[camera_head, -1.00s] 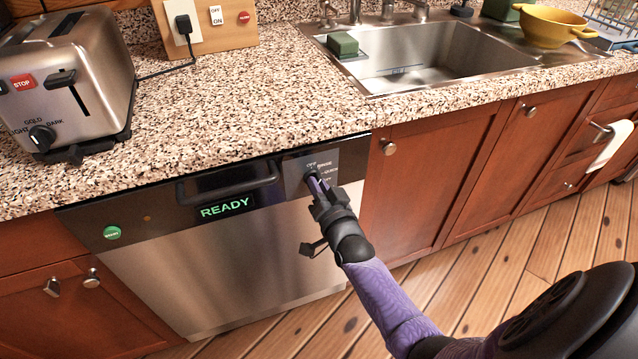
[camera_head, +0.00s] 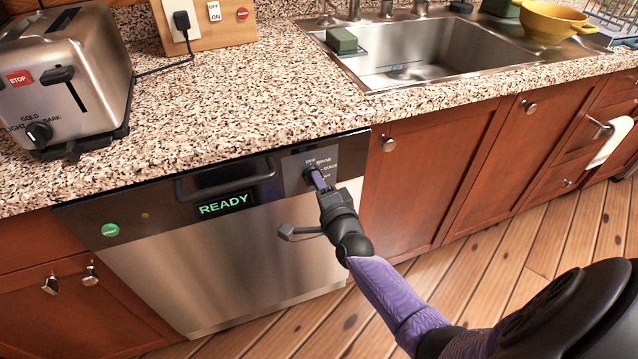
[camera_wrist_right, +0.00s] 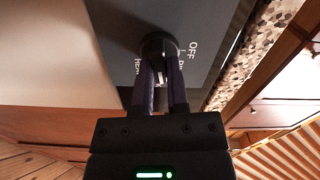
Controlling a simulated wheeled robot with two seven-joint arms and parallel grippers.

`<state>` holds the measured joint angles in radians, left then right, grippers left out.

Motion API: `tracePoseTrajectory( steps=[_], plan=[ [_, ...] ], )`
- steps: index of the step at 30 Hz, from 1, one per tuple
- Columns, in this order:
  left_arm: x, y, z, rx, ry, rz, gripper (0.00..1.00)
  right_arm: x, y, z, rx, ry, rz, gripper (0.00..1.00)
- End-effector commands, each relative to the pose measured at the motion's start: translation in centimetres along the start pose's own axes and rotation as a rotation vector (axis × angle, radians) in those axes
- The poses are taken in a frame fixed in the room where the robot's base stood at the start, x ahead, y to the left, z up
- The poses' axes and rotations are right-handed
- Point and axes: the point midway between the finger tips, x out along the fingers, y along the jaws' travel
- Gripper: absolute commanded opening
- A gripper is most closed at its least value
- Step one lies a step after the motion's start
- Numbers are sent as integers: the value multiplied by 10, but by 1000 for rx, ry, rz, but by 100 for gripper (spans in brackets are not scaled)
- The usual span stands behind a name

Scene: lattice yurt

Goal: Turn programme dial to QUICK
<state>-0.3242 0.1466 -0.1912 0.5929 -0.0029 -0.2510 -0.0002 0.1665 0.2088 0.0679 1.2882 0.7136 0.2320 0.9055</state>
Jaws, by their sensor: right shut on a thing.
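The dishwasher (camera_head: 205,275) has a dark control panel along its top with a green READY display (camera_head: 224,205). The programme dial (camera_head: 310,173) is a small black knob at the panel's right end, with OFF, RINSE, QUICK and further labels around it. My right gripper (camera_head: 318,181) is shut on the dial; the right wrist view shows both fingers on either side of the black knob (camera_wrist_right: 158,45). A pale pointer mark shows between the fingertips, but which label it points to is unclear. My left gripper is not in view.
The granite counter edge (camera_head: 250,149) runs just above the panel. A green round button (camera_head: 110,230) is at the panel's left end, and a handle (camera_head: 228,184) sits between. A toaster (camera_head: 65,75) and a sink (camera_head: 440,55) stand on the counter.

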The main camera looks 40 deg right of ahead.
Motion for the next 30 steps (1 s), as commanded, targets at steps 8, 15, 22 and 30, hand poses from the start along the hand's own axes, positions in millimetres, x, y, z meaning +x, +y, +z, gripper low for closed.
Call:
tracePoseTrajectory(
  steps=[8,15,22,30],
  plan=[
    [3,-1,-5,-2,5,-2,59,0,2,0,123,-1,2,0],
    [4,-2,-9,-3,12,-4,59,0,1,0,166,-1,2,0],
    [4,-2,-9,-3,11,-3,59,0,1,0,173,-1,2,0],
    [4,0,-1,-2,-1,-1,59,0,1,0,172,-1,2,33]
  ],
)
